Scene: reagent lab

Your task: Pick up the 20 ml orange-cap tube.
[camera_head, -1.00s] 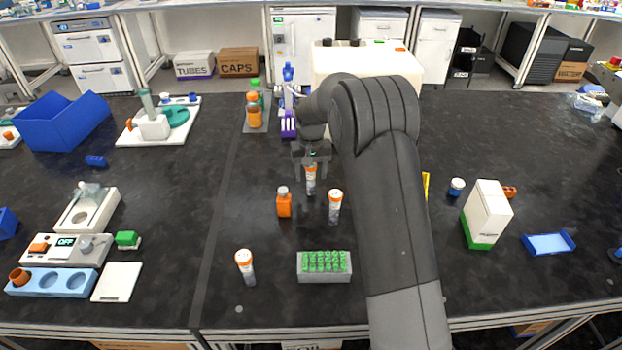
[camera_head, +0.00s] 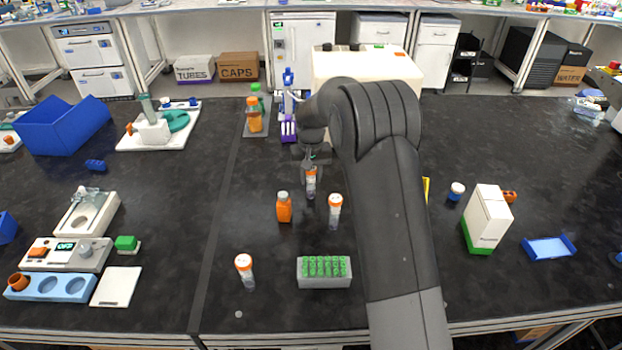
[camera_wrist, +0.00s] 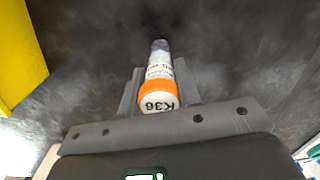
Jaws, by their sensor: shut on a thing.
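An orange-cap tube (camera_head: 311,184) stands upright below my gripper (camera_head: 311,166) in the head view. In the wrist view the tube's orange cap (camera_wrist: 158,97) bears the mark K36 and sits between the grey fingers of my gripper (camera_wrist: 160,88). The gripper is shut on this tube near its cap. Two more orange-cap tubes stand on the bench, one just right of it (camera_head: 335,210) and one at the front left (camera_head: 244,270). I cannot read the volume on any of them.
An orange bottle (camera_head: 284,208) stands close on the left. A grey rack of green-capped tubes (camera_head: 324,282) is in front. A white carton with a green base (camera_head: 487,217) stands to the right.

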